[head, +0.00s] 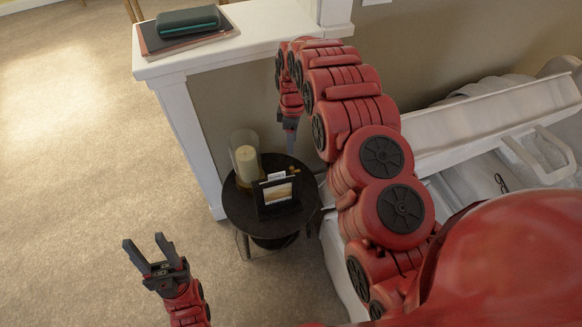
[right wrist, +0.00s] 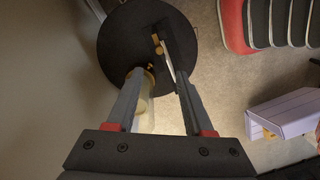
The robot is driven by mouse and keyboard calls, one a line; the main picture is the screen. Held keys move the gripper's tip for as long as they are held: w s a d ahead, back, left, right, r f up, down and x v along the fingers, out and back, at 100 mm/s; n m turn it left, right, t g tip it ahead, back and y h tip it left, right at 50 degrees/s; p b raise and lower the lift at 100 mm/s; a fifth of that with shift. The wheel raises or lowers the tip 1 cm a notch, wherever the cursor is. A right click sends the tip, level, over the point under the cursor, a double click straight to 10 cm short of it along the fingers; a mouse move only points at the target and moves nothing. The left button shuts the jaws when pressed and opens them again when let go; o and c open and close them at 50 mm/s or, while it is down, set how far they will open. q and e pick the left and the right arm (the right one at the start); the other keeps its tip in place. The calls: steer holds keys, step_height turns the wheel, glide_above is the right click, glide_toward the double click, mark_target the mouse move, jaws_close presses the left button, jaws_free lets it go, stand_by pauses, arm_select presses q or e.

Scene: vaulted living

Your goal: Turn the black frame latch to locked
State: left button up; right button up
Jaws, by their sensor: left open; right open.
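The black picture frame (head: 262,204) stands upright on a small round black table (head: 236,207), its picture side facing me. A small brass-coloured part, perhaps the latch (head: 293,170), shows at its upper right; its setting cannot be told. In the right wrist view the frame (right wrist: 168,62) appears nearly edge-on, with a brass piece (right wrist: 157,42) beside it. My right gripper (head: 291,148) is above and behind the frame, pointing down, open and empty; its fingers (right wrist: 160,75) show apart. My left gripper (head: 147,249) is open and empty over the carpet, left of the table.
A candle in a glass holder (head: 246,160) stands on the table left of the frame. A white-topped half wall (head: 185,63) with books and a teal case (head: 188,20) rises behind. White furniture (head: 490,125) lies right. Carpet at left is clear.

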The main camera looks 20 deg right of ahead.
mark_target(292, 168)
step_height(292, 168, down, 10)
steer(key=shift+s+f+p, duration=0.1)
steer(key=shift+f+p, duration=0.1)
steer(key=shift+p, duration=0.4)
steer(key=shift+a+f, duration=0.1)
steer(key=shift+f, duration=0.7)
steer(key=shift+s, duration=0.1)
jaws_close()
